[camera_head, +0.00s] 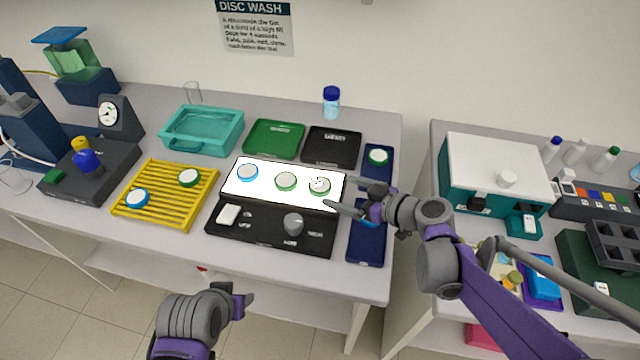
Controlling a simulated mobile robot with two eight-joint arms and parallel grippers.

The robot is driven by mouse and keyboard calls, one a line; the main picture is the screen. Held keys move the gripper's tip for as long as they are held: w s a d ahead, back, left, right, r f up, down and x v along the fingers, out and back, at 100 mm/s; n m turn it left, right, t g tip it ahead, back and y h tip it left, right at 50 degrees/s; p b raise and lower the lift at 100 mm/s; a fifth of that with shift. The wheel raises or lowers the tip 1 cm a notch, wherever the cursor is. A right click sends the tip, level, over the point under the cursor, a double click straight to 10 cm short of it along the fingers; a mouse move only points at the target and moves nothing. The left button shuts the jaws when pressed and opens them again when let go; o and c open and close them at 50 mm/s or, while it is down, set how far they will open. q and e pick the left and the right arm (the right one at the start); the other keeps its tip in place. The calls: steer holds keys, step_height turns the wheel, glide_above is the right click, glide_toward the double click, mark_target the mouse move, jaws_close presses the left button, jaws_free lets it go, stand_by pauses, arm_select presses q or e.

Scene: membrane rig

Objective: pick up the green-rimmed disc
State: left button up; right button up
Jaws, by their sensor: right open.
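Several green-rimmed white discs show. One speckled disc (319,186) lies at the right of a lit white panel (265,199), with a plain green-rimmed disc (286,181) to its left. Another green-rimmed disc (189,178) is on the yellow slatted rack (168,210), and one (378,156) is at the far end of the dark blue tray (366,246). My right gripper (338,193) is open, its fingers pointing left just right of the speckled disc; contact cannot be told. My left gripper (248,300) is in front of the table, its jaw state unclear.
Blue-rimmed discs lie on the panel (247,172) and rack (137,197). The panel's black base has a knob (293,224). Behind are a green tray (273,139), a black tray (332,147) and a blue-capped bottle (331,103). A gap separates the right bench.

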mark_target(321, 184)
steer(key=x, duration=0.6)
steer(key=shift+a+f, duration=0.15)
steer(key=c, duration=1.3)
